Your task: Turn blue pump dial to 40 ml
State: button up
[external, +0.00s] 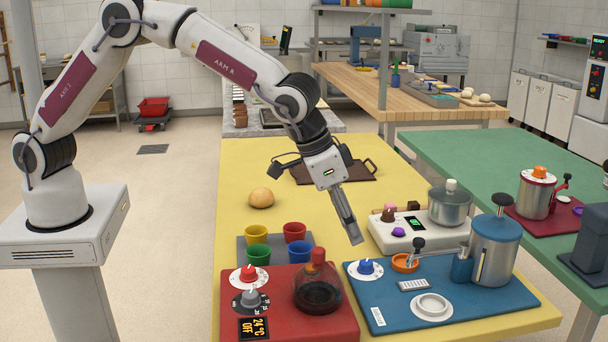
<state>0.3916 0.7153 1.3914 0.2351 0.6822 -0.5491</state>
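The blue dial (366,266) is a small blue knob on a white scale disc. It sits at the back left of the blue board (384,329). The scale marks are too small to read, so its setting cannot be told. The pump (494,257) is a steel cylinder with a blue top and dark knob at the board's right. My gripper (355,239) points down and slightly right, a little above and left of the dial in the picture, apparently apart from it. Its fingers overlap from this side, so their opening cannot be told. I see nothing held.
A red unit (285,330) with a red dial, a grey dial and a dark flask (317,291) stands left of the board. A white scale unit (420,233) with a pot is behind it. Several coloured cups and a dough ball (261,197) lie further left.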

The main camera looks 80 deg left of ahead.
aim_at(365, 262)
jog(key=shift+w+d+f, duration=0.15)
jog(key=shift+d+f, duration=0.1)
jog(key=shift+f, duration=0.1)
jog(key=shift+f, duration=0.1)
jog(key=shift+x, duration=3.8)
jog(key=shift+c, duration=0.4)
jog(key=c, duration=1)
